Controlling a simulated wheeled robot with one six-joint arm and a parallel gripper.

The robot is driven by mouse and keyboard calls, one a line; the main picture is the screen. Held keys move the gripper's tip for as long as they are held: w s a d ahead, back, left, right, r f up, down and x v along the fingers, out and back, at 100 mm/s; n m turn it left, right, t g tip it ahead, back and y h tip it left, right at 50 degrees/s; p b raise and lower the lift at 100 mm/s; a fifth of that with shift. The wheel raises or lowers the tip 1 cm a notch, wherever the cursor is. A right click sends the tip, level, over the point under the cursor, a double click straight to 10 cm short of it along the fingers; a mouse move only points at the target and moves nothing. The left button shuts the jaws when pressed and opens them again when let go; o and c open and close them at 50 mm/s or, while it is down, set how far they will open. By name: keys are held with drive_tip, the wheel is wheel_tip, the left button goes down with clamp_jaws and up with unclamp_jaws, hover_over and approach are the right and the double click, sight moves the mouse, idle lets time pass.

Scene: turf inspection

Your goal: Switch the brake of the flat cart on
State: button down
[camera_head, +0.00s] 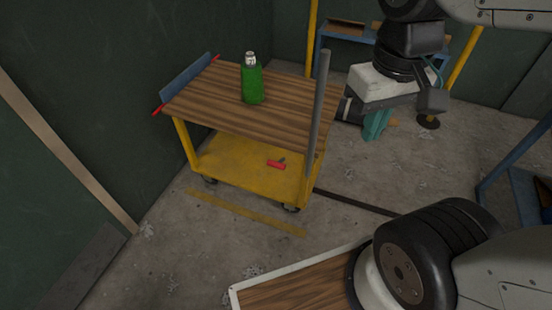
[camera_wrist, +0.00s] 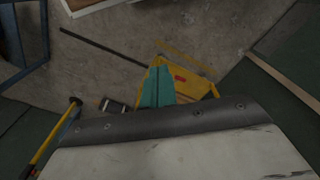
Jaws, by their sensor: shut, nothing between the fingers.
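The flat cart has a striped wooden top (camera_head: 205,100) and a yellow lower shelf (camera_head: 228,168). A red block-like part with a dark piece (camera_head: 276,163) is on the lower shelf; in the wrist view a red part (camera_wrist: 180,78) shows against yellow (camera_wrist: 206,92). I cannot tell whether this is the brake or how it is set. A red bar (camera_head: 215,58) runs by the blue end panel (camera_head: 187,80). My gripper (camera_head: 377,126), with teal fingers, is shut and empty, right of the cart and apart from it. The fingers (camera_wrist: 157,88) partly cover the cart in the wrist view.
A green bottle (camera_head: 252,84) stands on the cart top. A grey upright pole (camera_head: 319,110) rises at the cart's right end. A white-edged wooden board (camera_head: 295,287) is in the foreground. A blue bench (camera_head: 347,36) stands behind. Concrete floor (camera_head: 190,262) is open in front of the cart.

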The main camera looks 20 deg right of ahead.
drive_tip(key=w+a+f+n+g, duration=0.1)
drive_tip(key=w+f+n, duration=0.4)
drive_tip(key=w+f, duration=1)
drive_tip(key=w+a+f+n+y, duration=0.1)
drive_tip(key=w+f+n, duration=0.3)
drive_tip(key=w+f, duration=1.1)
drive_tip(key=w, duration=0.7)
drive_tip(key=shift+n+g, duration=0.4)
drive_tip(key=shift+a+f, duration=0.1)
drive_tip(key=shift+f, duration=0.05)
drive_tip(key=f, duration=0.4)
drive_tip(key=s+a+f, duration=0.1)
drive_tip(key=f, duration=0.4)
drive_tip(key=s+f, duration=0.1)
drive_tip(key=f, duration=0.3)
drive_tip(key=shift+a+f, duration=0.25)
drive_tip(key=shift+a, duration=0.1)
drive_tip(key=shift+s, duration=0.1)
